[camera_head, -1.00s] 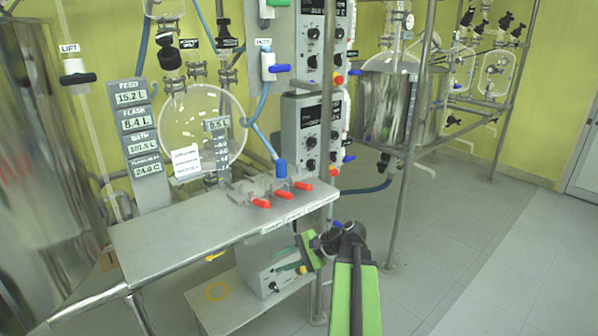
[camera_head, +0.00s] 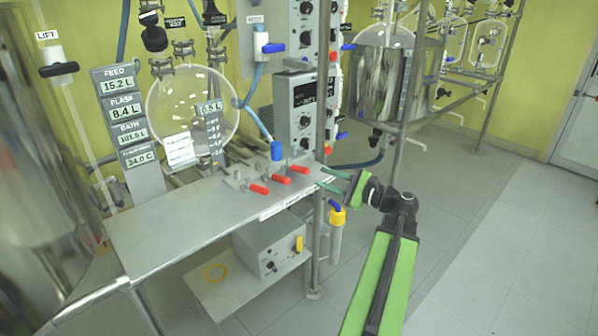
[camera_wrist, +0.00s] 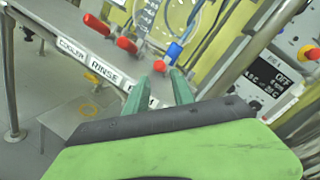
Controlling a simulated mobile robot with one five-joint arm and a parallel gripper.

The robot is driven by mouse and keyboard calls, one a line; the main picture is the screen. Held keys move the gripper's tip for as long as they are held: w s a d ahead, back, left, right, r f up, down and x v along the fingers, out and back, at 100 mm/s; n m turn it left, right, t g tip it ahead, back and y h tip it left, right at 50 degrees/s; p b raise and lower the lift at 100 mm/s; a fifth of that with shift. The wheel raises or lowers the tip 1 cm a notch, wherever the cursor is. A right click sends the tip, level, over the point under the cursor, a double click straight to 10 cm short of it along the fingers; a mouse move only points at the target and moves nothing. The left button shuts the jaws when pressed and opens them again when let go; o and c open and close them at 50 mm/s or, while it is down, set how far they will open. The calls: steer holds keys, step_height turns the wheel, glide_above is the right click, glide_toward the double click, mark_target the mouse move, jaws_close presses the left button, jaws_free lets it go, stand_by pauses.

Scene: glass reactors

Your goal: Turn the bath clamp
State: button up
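Three red-handled clamps sit in a row along the metal bench's edge. Labels "COOLER" and "RINSE" show in the wrist view; a third label (camera_wrist: 138,98) is mostly hidden by a finger. The clamp beside that label, whose red handle (camera_head: 300,169) is the rightmost, appears to be the bath clamp. Its red handle also shows in the wrist view (camera_wrist: 159,66). My gripper (camera_head: 321,178) is at the bench's right end, close to this handle. In the wrist view, my gripper's (camera_wrist: 160,77) two teal fingers are apart, with the handle showing just beyond their gap. Contact cannot be told.
The middle red handle (camera_head: 280,180) and left red handle (camera_head: 259,189) are close by. A blue hose end (camera_head: 277,151) stands behind the clamps. The bench's left part (camera_head: 180,232) is bare.

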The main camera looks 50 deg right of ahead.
mark_target(293, 167)
steer(key=w, duration=0.3)
steer(key=w+a, duration=0.1)
steer(key=w, duration=0.5)
steer(key=shift+w+a, duration=0.2)
steer(key=shift+a, duration=0.15)
jaws_close()
stand_by(0.7)
